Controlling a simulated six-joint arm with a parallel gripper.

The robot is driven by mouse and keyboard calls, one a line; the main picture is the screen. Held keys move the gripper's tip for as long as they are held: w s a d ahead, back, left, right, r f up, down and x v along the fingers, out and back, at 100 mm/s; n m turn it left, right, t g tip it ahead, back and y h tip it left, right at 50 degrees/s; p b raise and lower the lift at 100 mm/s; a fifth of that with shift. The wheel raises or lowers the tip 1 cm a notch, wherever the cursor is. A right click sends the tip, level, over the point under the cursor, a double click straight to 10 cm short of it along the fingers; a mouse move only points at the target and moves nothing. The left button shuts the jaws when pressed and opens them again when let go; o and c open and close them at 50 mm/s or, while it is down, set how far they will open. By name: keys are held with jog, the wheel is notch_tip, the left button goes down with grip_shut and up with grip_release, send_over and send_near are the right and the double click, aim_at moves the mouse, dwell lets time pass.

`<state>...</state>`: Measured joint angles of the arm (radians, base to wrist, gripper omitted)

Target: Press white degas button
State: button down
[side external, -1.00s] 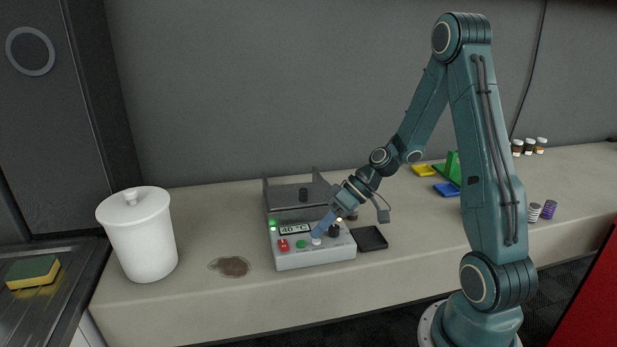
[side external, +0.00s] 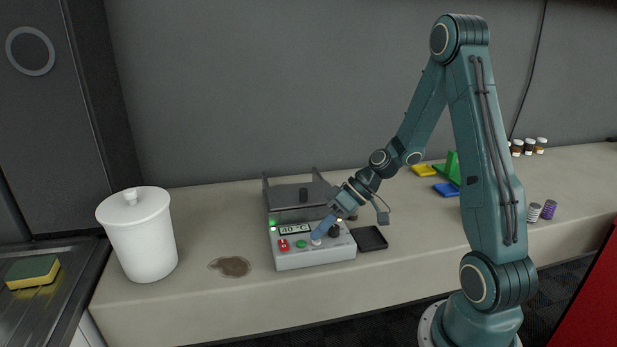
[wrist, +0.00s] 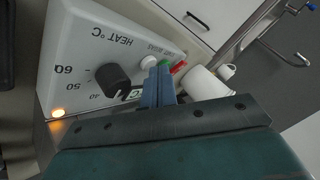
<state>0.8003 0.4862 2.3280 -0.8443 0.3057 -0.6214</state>
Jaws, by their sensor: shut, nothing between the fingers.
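The grey machine (side external: 335,258) stands on the bench, with a red button (side external: 284,245), a green button (side external: 301,244) and a white degas button (side external: 317,242) along its front panel. My gripper (side external: 318,236) is shut and empty, with its blue fingertips right at the white button in the side view. In the wrist view the white button (wrist: 149,62) shows just beyond the shut fingertips (wrist: 158,68). Whether they touch the button I cannot tell. A black heat knob (wrist: 113,77) sits beside it, and its scale shows. The display (side external: 294,230) seems to read 40 °C.
A white lidded pot (side external: 140,235) stands to the left. A brown stain (side external: 230,266) lies between pot and machine. A black tray (side external: 370,238) is close to the machine's right side. Yellow, blue and green items (side external: 446,189) lie farther right.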

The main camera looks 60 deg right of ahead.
aim_at(320, 245)
jog(key=shift+f, duration=0.15)
dwell(0.6)
jog(key=shift+r, duration=0.85)
jog(key=shift+r, duration=0.1)
jog(key=shift+r, duration=2.4)
jog(key=shift+a, duration=0.1)
jog(key=s+a+r+h, duration=0.3)
jog(key=s+r, duration=0.3)
jog(key=s, duration=0.2)
jog(key=s+a+r+m+h, duration=0.1)
jog(key=s+a+r+h, duration=0.3)
jog(key=s, duration=0.4)
jog(key=shift+s+a+r, duration=0.4)
jog(key=shift+a+r, duration=0.3)
jog(key=shift+r, duration=0.15)
